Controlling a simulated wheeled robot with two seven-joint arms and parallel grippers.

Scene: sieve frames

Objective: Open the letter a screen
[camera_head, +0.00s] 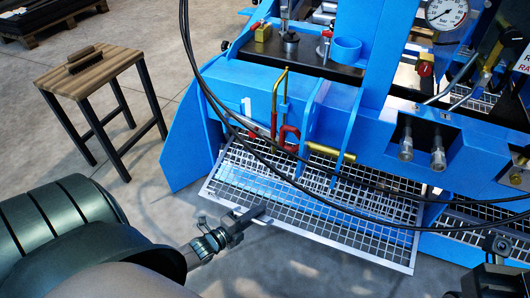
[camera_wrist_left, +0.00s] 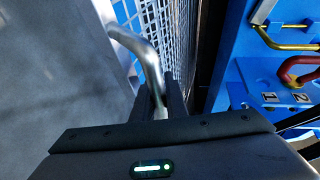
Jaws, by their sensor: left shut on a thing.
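A pale metal mesh screen (camera_head: 345,235) slopes down along the front of the blue machine. Its mesh also shows in the left wrist view (camera_wrist_left: 150,22). My left gripper (camera_head: 256,213) is at the screen's lower left part. In the left wrist view its fingers (camera_wrist_left: 160,98) are shut on a bent grey metal handle (camera_wrist_left: 128,38) beside the mesh. A dark strip lies between mesh and blue frame there; I cannot tell how wide any gap is. My right gripper (camera_head: 495,262) shows in part at the lower right; its fingers are unclear.
A yellow lever (camera_head: 275,98) and a red lever (camera_head: 290,138) sit on the machine above the screen, near labels 1 and 2 (camera_wrist_left: 285,98). Black cables (camera_head: 240,122) hang across the front. A wooden stool (camera_head: 98,75) stands left. The floor between is clear.

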